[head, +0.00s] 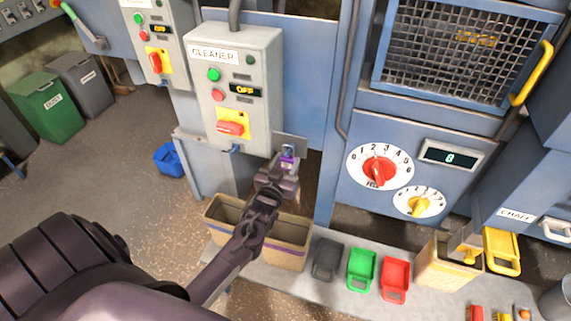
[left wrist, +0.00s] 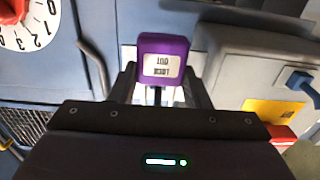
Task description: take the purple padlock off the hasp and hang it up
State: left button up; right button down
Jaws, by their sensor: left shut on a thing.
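The purple padlock (head: 287,157) is in front of a small grey plate (head: 291,142) beside the lower right corner of the CLEANER box (head: 235,88). My left gripper (head: 284,168) is shut on the padlock. In the left wrist view the padlock (left wrist: 163,58) sits between the two fingers, its LOCK OUT label upside down. I cannot tell whether its shackle touches the plate. A blue hook-like part (head: 235,149) is under the box, apart from the padlock; it also shows in the left wrist view (left wrist: 303,86). My right gripper is not in view.
A brown bin (head: 228,210) stands below my left gripper. Grey (head: 327,259), green (head: 361,269) and red (head: 395,280) trays stand to its right. The blue machine panel (head: 330,180) with the red feed dial (head: 379,170) is right of the padlock.

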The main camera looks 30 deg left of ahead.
pick_arm(q)
jog(key=shift+f+b, duration=0.6)
jog(key=shift+f, duration=0.25)
dwell(0.5)
jog(key=o, duration=1.1)
jog(key=shift+s, duration=0.15)
jog(key=shift+p+v, duration=0.8)
jog(key=shift+v, duration=0.45)
jog(key=p+v, duration=0.3)
jog(key=v, duration=0.4)
jog(key=shift+f, duration=0.25)
jog(key=shift+s+f, duration=0.1)
jog(key=shift+s, duration=0.05)
